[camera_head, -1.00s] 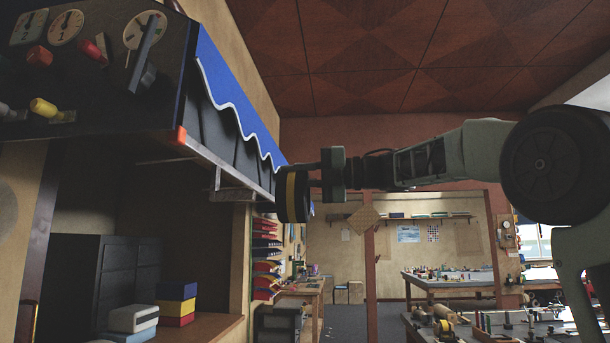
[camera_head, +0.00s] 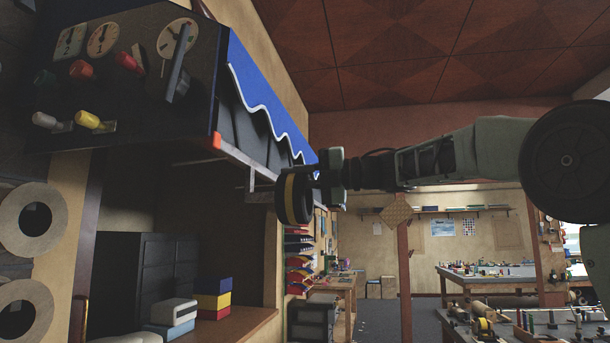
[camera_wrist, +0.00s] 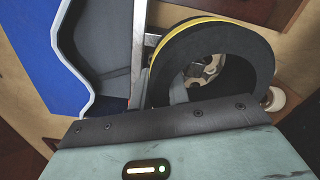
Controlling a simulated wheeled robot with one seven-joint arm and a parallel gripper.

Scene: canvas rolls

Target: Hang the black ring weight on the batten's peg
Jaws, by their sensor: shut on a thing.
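The black ring weight (camera_head: 300,199), with a yellow band, hangs in the air below the far end of the blue awning. My gripper (camera_head: 322,180) is shut on it from the right. In the wrist view the ring (camera_wrist: 258,52) shows its open hole above the gripper body (camera_wrist: 165,150); the fingertips are mostly hidden. A pale bar (camera_head: 250,164) runs under the awning toward the ring, and it may be the batten. I cannot make out its peg clearly. A pale round end (camera_wrist: 275,99) shows right of the ring in the wrist view; I cannot tell what it is.
The blue awning (camera_head: 262,95) with a white wavy edge is close above and left of the ring. A dark panel with dials and coloured knobs (camera_head: 150,70) stands left. Shelving with coloured blocks (camera_head: 213,293) is below.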

